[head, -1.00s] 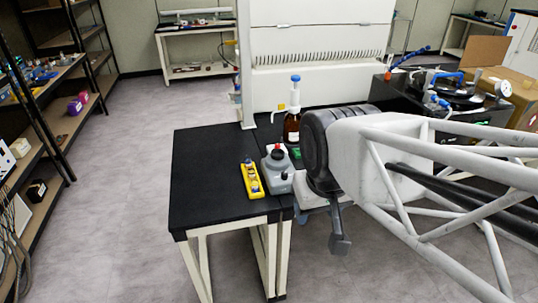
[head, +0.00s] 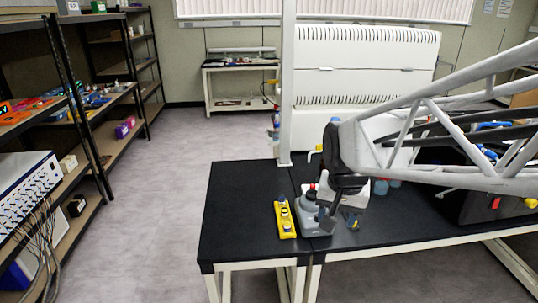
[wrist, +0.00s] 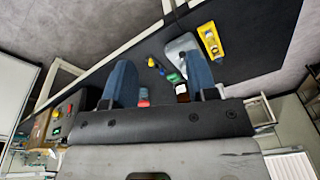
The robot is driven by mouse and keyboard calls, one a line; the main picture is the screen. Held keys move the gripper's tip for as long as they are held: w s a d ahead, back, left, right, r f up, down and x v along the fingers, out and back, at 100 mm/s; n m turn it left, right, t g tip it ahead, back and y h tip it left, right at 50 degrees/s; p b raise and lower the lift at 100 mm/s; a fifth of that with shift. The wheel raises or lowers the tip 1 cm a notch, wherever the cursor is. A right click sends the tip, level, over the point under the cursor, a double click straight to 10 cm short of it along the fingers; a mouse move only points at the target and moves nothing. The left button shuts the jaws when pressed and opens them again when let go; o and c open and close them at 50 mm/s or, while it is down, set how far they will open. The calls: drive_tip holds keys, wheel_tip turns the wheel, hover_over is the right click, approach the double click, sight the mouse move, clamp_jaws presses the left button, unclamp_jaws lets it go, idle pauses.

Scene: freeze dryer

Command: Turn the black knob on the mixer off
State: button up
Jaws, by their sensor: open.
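The grey mixer (head: 312,219) stands near the front edge of the black table, with a bit of red showing at its top. My gripper (head: 330,221) is close in front of its right side and hides part of it. In the wrist view the mixer (wrist: 182,47) lies beyond the tips of my two blue fingers (wrist: 158,58), nearer the right one, which overlaps its edge. The fingers are apart with nothing held between them. I cannot make out the black knob clearly in either current view.
A yellow holder (head: 285,220) with several small items stands just left of the mixer. In the wrist view, a brown bottle (wrist: 182,92) and a green item (wrist: 174,77) show between the fingers. The table's left part (head: 240,205) is clear.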

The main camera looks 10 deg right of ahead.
drive_tip(key=w+d+f+m, duration=0.1)
drive_tip(key=w+f+m, duration=0.2)
drive_tip(key=w+f, duration=0.2)
drive_tip(key=w+d+f+m+g, duration=0.1)
drive_tip(key=w+f, duration=0.4)
drive_tip(key=w, duration=0.7)
drive_tip(key=w+d+f+m, duration=0.3)
drive_tip(key=w+f+m, duration=0.2)
drive_tip(key=w, duration=0.3)
drive_tip(key=shift+w+d+f+g, duration=0.15)
drive_tip(key=shift+w+f+g, duration=0.15)
drive_tip(key=shift+g, duration=0.1)
drive_tip(key=shift+w+f+m, duration=0.2)
drive_tip(key=shift+f+m, duration=0.05)
drive_tip(key=shift+m, duration=0.05)
drive_tip(key=shift+f, duration=3.9)
drive_tip(key=c, duration=0.9)
